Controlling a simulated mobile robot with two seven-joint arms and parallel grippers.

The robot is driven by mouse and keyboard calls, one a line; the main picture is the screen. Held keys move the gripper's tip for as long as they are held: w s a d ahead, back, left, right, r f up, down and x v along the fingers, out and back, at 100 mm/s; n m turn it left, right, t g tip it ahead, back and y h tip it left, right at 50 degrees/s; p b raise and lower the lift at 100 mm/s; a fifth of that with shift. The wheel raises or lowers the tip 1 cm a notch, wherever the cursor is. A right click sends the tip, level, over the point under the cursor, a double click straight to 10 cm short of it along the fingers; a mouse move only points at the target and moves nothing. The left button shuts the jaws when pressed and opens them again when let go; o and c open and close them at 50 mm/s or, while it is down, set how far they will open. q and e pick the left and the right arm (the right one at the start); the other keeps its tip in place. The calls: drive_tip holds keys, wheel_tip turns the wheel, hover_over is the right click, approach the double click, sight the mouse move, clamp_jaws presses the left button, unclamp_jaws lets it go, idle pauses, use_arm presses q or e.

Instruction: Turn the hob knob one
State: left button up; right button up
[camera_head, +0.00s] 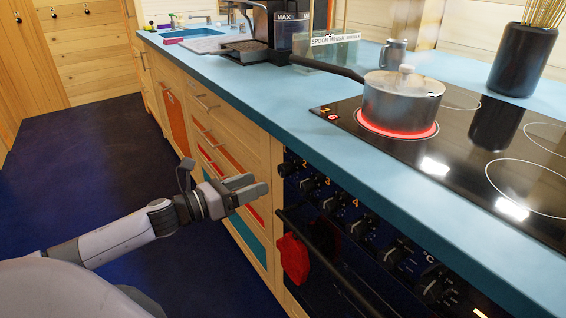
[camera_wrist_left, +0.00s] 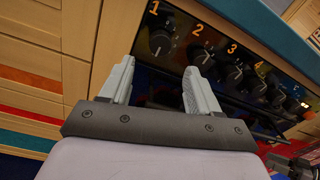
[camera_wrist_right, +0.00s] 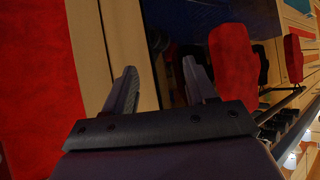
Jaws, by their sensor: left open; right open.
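Hob knob one (camera_wrist_left: 160,42) is a dark round knob under an orange 1 at the end of the black knob panel. In the head view it sits at the panel's far end (camera_head: 288,168), close to the left gripper's tips. My left gripper (camera_head: 258,188) is open and empty, in front of the drawers beside the panel. In the left wrist view its two fingers (camera_wrist_left: 160,68) point toward knob one, which shows between and beyond the tips, apart from them. My right gripper (camera_wrist_right: 161,66) is open and empty in its own wrist view; it is not visible in the head view.
A saucepan (camera_head: 400,100) stands on a glowing red ring of the black hob (camera_head: 440,160). Its handle reaches over the blue worktop (camera_head: 250,90). Knob two (camera_wrist_left: 202,58) is close to knob one. A red cloth (camera_head: 293,258) hangs on the oven rail (camera_head: 325,265) below.

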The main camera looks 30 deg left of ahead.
sight(281, 173)
use_arm(q)
drive_tip(key=shift+x, duration=3.5)
drive_tip(key=shift+a+r, duration=0.1)
drive_tip(key=c, duration=1)
